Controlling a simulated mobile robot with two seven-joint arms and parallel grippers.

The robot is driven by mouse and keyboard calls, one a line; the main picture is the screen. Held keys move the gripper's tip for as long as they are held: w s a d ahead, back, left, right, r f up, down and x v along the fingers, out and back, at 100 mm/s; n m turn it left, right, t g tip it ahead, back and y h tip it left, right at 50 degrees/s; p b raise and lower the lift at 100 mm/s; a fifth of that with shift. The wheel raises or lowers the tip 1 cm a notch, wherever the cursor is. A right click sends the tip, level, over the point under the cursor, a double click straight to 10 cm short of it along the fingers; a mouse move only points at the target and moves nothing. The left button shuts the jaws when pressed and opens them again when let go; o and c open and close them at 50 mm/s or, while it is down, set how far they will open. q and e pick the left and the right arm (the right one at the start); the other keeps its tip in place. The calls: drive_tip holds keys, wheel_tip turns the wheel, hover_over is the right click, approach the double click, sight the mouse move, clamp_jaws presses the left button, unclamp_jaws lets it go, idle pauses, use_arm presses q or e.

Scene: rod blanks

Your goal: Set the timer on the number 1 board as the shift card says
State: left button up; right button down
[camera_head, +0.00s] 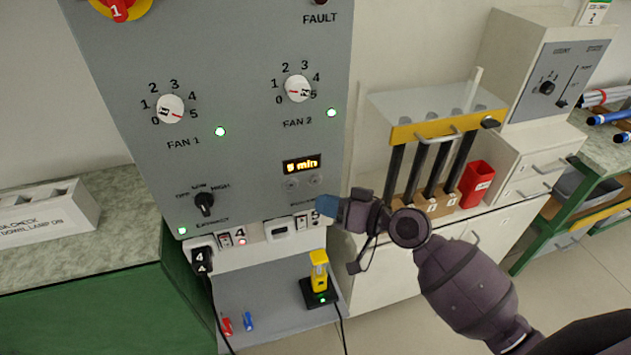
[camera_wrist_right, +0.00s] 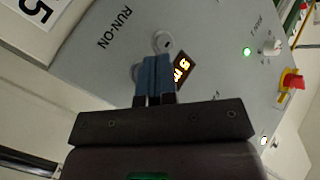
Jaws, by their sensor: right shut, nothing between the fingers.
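The grey board (camera_head: 245,150) carries a red-and-yellow switch marked 1 (camera_head: 117,8). Its timer display (camera_head: 302,164) is lit orange and reads minutes, seemingly 5; it also shows in the right wrist view (camera_wrist_right: 183,68). Two small round grey buttons (camera_head: 292,184) sit below the display. My right gripper (camera_head: 322,206) is shut and empty, with its blue fingertips at the board's lower right, below the buttons. In the right wrist view the fingertips (camera_wrist_right: 154,62) are close to a round button (camera_wrist_right: 162,42) by the RUN-ON lettering; contact cannot be told. No shift card is readable.
FAN 1 (camera_head: 170,109) and FAN 2 (camera_head: 298,89) dials and a black extract knob (camera_head: 204,203) are on the board. Sockets and a black plug (camera_head: 202,258) line its bottom edge. A yellow device (camera_head: 319,270) stands below. A rod rack (camera_head: 435,130) is at right.

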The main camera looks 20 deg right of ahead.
sight(315, 181)
use_arm(q)
drive_tip(key=shift+f, duration=0.45)
use_arm(e)
drive_tip(key=shift+w, duration=1.2)
use_arm(q)
drive_tip(key=shift+s+f, duration=0.15)
drive_tip(key=shift+s, duration=0.15)
drive_tip(key=shift+w, duration=0.25)
drive_tip(key=shift+s, duration=0.25)
drive_tip(key=shift+f+b, duration=0.1)
drive_tip(key=shift+b, duration=0.25)
use_arm(e)
drive_tip(key=shift+w, duration=0.15)
use_arm(q)
drive_tip(key=shift+f, duration=0.15)
use_arm(e)
drive_tip(key=shift+w, duration=0.3)
use_arm(q)
drive_tip(key=shift+w, duration=0.2)
